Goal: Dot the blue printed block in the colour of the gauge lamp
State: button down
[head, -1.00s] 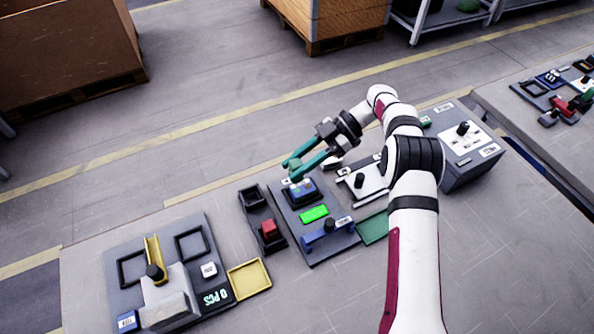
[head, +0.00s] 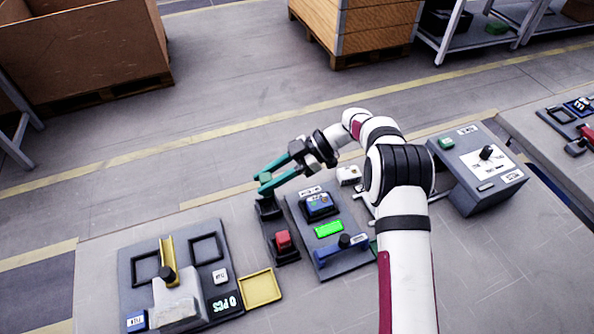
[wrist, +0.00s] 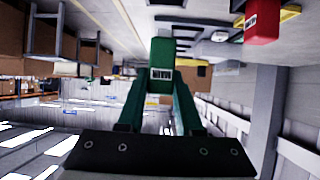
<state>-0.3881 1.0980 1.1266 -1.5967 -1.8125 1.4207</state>
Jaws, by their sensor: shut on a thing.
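My gripper (head: 264,182) is shut on a green marker, whose green block with a small label shows between the fingers in the wrist view (wrist: 161,55). It is above the far end of a dark two-slot holder (head: 269,230); I cannot tell whether the marker touches it. A red marker (head: 283,239) stands in the near slot. The blue printed block (head: 318,205) sits in the grey fixture right of the holder; any dot on it is too small to tell. A green panel (head: 328,229) glows in front of it. A green lamp or button (head: 446,143) sits on the dial box.
A blue clamp with a black knob (head: 344,241) is on the fixture's near end. A yellow tray (head: 261,288) and a counter station (head: 222,303) lie to the left. The grey dial box (head: 480,165) stands at the right.

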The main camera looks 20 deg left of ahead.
aim_at(268, 196)
jog(key=shift+s+a+f, duration=0.1)
jog(key=shift+a+f, duration=0.1)
jog(key=shift+f, duration=3.15)
jog(key=c, duration=0.5)
grip_release()
jog(key=v, duration=1.6)
jog(key=shift+s+r, duration=0.1)
jog(key=shift+r, duration=2.4)
